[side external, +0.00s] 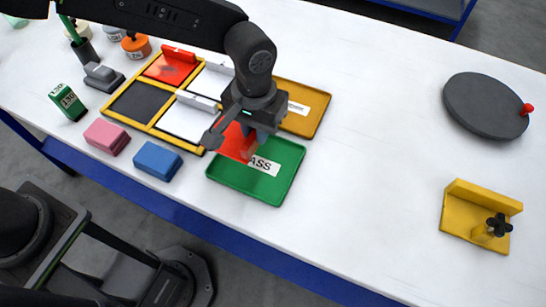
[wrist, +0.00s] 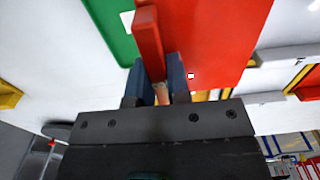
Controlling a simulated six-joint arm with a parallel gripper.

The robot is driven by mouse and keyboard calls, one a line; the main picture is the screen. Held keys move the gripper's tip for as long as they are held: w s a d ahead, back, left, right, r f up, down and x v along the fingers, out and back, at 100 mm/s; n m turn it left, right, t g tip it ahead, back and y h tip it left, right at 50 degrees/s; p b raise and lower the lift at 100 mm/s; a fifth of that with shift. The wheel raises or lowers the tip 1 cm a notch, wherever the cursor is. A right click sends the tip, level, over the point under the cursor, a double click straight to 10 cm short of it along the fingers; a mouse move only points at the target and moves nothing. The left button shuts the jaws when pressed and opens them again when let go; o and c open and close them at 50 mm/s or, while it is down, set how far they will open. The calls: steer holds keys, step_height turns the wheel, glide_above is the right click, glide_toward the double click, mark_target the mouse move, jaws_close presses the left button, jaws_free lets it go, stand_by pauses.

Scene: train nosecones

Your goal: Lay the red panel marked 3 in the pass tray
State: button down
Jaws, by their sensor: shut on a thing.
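My gripper (side external: 252,130) is shut on the raised red grip bar of a red panel (side external: 236,145). In the wrist view the blue fingertips (wrist: 161,78) pinch that bar, and the flat red panel (wrist: 212,38) spreads to the right. Its number cannot be read. The panel is over the left rear part of the green pass tray (side external: 272,193), whose label is partly covered. The tray also shows beside the panel in the wrist view (wrist: 116,38). I cannot tell whether the panel touches the tray.
A yellow-framed rack (side external: 152,130) holds another red panel (side external: 172,68), white panels and a bare dark slot (side external: 134,103). An amber tray (side external: 318,122) lies behind the green one. Pink (side external: 106,137) and blue (side external: 157,160) blocks stand left. The table's middle right is clear.

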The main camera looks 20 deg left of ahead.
glide_above(275, 170)
step_height(275, 170, down, 3)
steer(key=shift+r, duration=0.2)
steer(key=shift+f, duration=1.95)
steer(key=shift+f, duration=0.1)
steer(key=c, duration=1.1)
jaws_free()
steer(key=shift+f, duration=0.1)
step_height(275, 170, up, 12)
steer(key=shift+r, duration=0.2)
